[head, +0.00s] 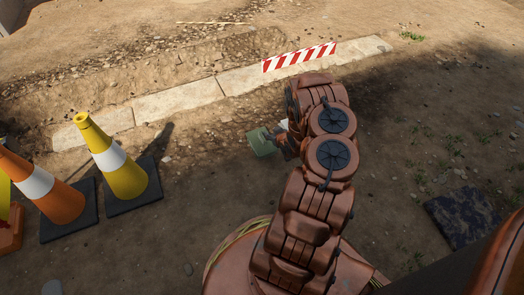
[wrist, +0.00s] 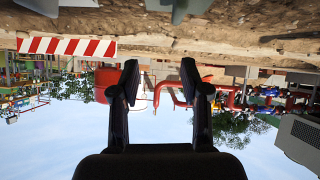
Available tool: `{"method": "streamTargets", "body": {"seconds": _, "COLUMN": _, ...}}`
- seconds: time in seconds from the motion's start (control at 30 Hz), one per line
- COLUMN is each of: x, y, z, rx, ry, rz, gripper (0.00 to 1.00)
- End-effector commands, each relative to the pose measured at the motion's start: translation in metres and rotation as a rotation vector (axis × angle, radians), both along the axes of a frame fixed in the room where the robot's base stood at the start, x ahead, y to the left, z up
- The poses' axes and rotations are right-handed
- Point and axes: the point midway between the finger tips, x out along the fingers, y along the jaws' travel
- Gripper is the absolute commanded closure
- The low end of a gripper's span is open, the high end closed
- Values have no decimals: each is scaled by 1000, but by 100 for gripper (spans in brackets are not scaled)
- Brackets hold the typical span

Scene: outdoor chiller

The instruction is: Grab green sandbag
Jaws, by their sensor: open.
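A small green sandbag (head: 262,142) lies on the dirt in the head view, just left of my arm's far end. My gripper (head: 280,138) is beside its right edge and partly hidden by my arm; I cannot tell whether they touch. In the wrist view, which is upside down, my gripper (wrist: 160,84) has its two dark fingers spread with nothing between them. A grey-green shape at the top edge of the wrist view is cut off, and I cannot tell whether it is the sandbag.
Yellow cone (head: 112,160) and orange cone (head: 50,190) stand at the left. A stone kerb (head: 180,100) with a red-white striped board (head: 299,57) runs behind. A dark slab (head: 462,215) lies at the right. The dirt between kerb and cones is mostly clear.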

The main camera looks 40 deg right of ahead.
Motion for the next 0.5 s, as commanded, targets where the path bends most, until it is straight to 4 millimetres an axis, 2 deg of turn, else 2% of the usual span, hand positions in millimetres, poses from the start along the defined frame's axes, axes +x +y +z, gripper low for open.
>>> {"method": "streamTargets", "body": {"seconds": 0.03, "x": -2, "y": 4, "z": -25, "rx": 15, "ry": -36, "rz": -3, "gripper": 54}}
{"method": "streamTargets", "body": {"seconds": 0.2, "x": -1, "y": 14, "z": -53, "rx": 40, "ry": -147, "rz": -12, "gripper": 54}}
{"method": "streamTargets", "body": {"seconds": 0.5, "x": 5, "y": 18, "z": -64, "rx": 51, "ry": -211, "rz": -18, "gripper": 54}}
